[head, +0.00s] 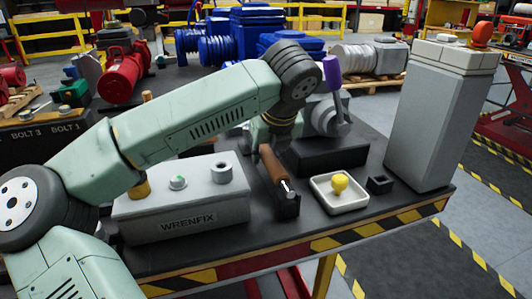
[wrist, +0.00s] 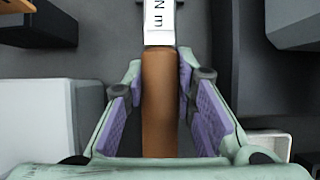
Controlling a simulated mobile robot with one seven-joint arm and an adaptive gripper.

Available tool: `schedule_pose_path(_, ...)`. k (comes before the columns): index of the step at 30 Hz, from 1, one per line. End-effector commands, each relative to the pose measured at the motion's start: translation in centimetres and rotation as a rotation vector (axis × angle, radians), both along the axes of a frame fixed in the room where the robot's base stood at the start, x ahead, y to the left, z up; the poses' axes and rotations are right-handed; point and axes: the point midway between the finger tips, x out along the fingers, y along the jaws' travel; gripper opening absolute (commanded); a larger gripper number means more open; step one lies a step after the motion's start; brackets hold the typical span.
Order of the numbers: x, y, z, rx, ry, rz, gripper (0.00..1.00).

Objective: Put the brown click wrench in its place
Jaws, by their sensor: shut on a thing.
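The brown click wrench (head: 272,163) shows in the head view near the middle of the table, tilted, with its silver end toward the front beside a black holder (head: 288,208). I cannot tell whether it touches the holder. In the wrist view, its brown handle (wrist: 160,100) runs between the purple finger pads, with a white "N m" label at the top. My gripper (wrist: 160,78) is shut on the handle. In the head view, my gripper (head: 262,138) is partly hidden behind my arm.
The grey WRENFIX block (head: 190,208) stands to the left. A white tray (head: 325,203) with a yellow knob (head: 340,183) and a small black box (head: 379,184) lie to the right. A tall grey cabinet (head: 435,125) stands at the right edge.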

Motion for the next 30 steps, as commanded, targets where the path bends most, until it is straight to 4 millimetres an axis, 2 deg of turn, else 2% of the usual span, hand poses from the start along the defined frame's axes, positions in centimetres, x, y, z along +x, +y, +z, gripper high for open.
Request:
schedule_pose_path(16, 0.0, 0.0, -1.2, -0.001, -0.002, 0.000, 0.00)
schedule_pose_path(17, 0.0, 0.0, -1.1, -0.001, -0.002, 0.000, 0.27)
schedule_pose_path(26, 0.0, 0.0, -1.1, 0.000, -0.001, 0.000, 0.47)
schedule_pose_path(30, 0.0, 0.0, -1.1, 0.000, -0.001, 0.000, 0.48)
